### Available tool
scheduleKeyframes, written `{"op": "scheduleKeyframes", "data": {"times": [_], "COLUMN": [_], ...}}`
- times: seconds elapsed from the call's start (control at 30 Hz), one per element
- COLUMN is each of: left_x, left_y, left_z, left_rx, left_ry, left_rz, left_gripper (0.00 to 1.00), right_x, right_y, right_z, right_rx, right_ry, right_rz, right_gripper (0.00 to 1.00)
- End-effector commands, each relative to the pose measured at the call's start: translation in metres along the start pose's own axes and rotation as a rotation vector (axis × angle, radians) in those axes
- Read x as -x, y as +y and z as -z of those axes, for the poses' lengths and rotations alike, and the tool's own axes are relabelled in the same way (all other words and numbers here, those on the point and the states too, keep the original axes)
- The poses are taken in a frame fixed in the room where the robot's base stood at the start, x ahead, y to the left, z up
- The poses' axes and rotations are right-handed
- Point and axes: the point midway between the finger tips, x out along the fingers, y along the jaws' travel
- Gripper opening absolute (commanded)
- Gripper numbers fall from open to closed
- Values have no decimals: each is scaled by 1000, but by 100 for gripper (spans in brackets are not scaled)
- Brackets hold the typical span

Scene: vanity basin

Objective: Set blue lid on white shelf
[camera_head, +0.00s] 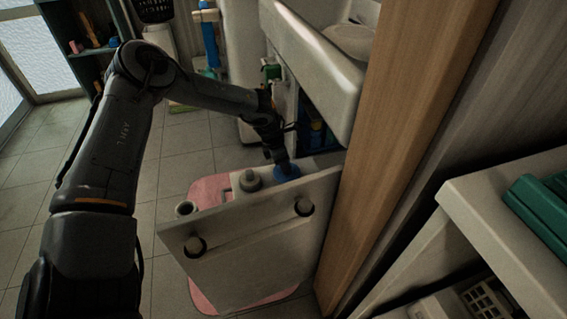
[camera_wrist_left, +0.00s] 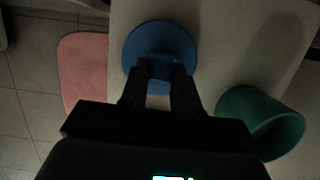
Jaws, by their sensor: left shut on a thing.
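My left gripper (camera_head: 283,163) reaches down over a white panelled unit with two round knobs (camera_head: 250,245), at the middle of the head view. It is shut on the round blue lid (camera_head: 293,172), with its fingers at the lid's middle. The lid also shows in the left wrist view (camera_wrist_left: 160,40), flat side down over a pale surface (camera_wrist_left: 225,60). Whether the lid touches that surface I cannot tell. A white shelf (camera_head: 470,205) stands at the right of the head view. My right gripper is not in view.
A green cup (camera_wrist_left: 262,120) is close to the lid on its right in the wrist view. A grey knobbed object (camera_head: 250,180) is left of the lid. A pink mat (camera_head: 208,190) lies on the tiled floor. A wooden post (camera_head: 410,130) and a white basin (camera_head: 315,65) are nearby.

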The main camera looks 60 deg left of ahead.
Motion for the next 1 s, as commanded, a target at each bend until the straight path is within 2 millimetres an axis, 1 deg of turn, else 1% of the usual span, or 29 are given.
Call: {"op": "scheduleKeyframes", "data": {"times": [0.8, 0.83, 1.0], "left_x": [-10, -10, -9], "left_y": [0, 0, 0], "left_z": [3, 2, 2], "left_rx": [0, 0, 0], "left_ry": [1, 0, 0], "left_rz": [0, 0, 0], "left_gripper": [0, 32, 58], "right_x": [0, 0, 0], "right_y": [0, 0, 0], "right_z": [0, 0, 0], "right_rx": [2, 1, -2], "right_ry": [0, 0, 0], "right_rz": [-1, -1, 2], "right_gripper": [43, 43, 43]}}
